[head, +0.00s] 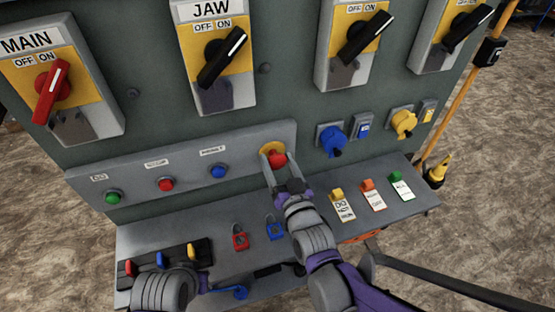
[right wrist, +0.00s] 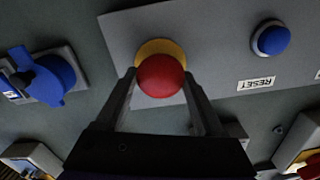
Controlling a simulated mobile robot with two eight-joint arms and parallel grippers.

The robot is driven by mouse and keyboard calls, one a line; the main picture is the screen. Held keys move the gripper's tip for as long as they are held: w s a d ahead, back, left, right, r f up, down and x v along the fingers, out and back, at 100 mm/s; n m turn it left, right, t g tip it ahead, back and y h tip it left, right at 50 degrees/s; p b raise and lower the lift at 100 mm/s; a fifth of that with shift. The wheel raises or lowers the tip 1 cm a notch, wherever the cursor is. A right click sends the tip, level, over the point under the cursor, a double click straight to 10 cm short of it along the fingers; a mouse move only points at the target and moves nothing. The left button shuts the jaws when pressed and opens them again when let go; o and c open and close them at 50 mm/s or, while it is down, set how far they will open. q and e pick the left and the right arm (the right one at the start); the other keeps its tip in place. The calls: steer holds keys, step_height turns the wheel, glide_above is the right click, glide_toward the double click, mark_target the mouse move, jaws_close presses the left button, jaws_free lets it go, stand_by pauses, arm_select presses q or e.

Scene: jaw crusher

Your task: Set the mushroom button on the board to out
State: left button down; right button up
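The mushroom button (head: 277,159) is a red dome on a yellow round base, at the right end of a grey button panel on the board. It also shows in the right wrist view (right wrist: 161,76). My right gripper (head: 279,165) is at it, one finger on each side of the red head. The fingers are apart, with the head between them; I cannot tell whether they touch it. Whether the button is in or out cannot be told. Part of my left arm shows at the bottom left; its fingers are not visible.
A blue reset button (right wrist: 271,39) sits beside the mushroom button. The panel (head: 130,187) also has green and red buttons. Blue (head: 332,139) and yellow (head: 403,122) plugs are to the right. A shelf (head: 205,250) below holds red and blue padlocks and several tags.

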steer(key=o, duration=0.3)
steer(key=p+v, duration=0.1)
steer(key=v, duration=1)
steer(key=shift+r, duration=0.1)
steer(key=shift+w, duration=0.1)
steer(key=s+d+g+h+p, duration=0.2)
steer(key=s+d+g+p, duration=0.1)
steer(key=d+g, duration=0.1)
steer(key=s+d+f+g+h+p, duration=0.1)
steer(key=s+d+g+p, duration=0.1)
steer(key=s+d+g, duration=0.2)
steer(key=s+d+g+h+p, duration=0.2)
steer(key=s+d+g+p, duration=0.1)
steer(key=d, duration=0.3)
steer(key=shift+s+f+m+g+h+p, duration=0.3)
steer(key=shift+s+f+g+p, duration=0.1)
steer(key=shift+s, duration=0.2)
